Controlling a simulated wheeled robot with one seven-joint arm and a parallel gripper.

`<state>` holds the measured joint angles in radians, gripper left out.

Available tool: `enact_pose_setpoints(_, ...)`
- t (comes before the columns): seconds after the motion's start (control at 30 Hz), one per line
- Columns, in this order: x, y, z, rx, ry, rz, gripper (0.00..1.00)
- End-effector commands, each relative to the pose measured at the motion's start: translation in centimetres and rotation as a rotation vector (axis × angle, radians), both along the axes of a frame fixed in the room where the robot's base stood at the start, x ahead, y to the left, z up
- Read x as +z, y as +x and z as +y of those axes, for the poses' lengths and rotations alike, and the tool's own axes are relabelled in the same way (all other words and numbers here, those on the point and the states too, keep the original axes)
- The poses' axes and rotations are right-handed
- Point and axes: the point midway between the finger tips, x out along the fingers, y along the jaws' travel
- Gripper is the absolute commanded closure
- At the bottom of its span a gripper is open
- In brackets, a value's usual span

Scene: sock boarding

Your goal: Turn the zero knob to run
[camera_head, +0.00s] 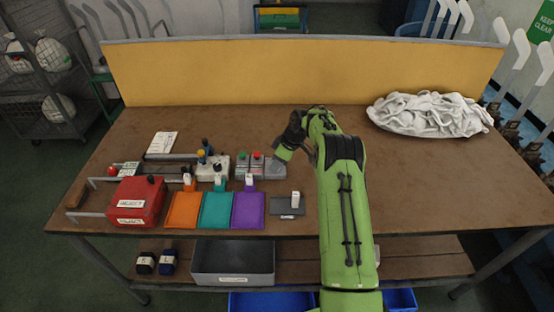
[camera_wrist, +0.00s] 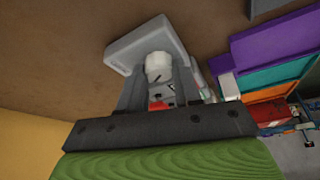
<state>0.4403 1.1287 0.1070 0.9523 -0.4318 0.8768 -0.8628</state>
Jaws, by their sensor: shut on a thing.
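A grey control box (camera_head: 246,166) with a green and a red button stands on the brown table, left of my arm. Its right end is a paler grey block (camera_head: 274,172), just below my gripper (camera_head: 279,160). In the wrist view the pale grey box (camera_wrist: 130,45) carries a small label and a round whitish knob (camera_wrist: 158,64). My gripper (camera_wrist: 157,72) has its two dark fingers on either side of this knob and is shut on it. The knob's pointer and its setting marks cannot be read.
Orange, teal (camera_head: 215,211) and purple trays lie in front of the box, with a red box (camera_head: 137,201) to their left. A small dark plate (camera_head: 287,207) with a white piece lies nearby. A white cloth pile (camera_head: 430,113) is at the back right. The right of the table is clear.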

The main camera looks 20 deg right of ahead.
Motion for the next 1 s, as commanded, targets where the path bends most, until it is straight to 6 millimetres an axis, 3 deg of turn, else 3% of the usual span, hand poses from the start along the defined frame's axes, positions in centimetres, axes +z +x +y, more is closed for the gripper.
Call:
enact_pose_setpoints(0.4, 0.07, 0.12, -0.09, 0.216, 0.001, 0.0, 0.97)
enact_pose_setpoints(1.0, 0.03, 0.13, -0.09, 0.258, 0.0, 0.0, 0.97)
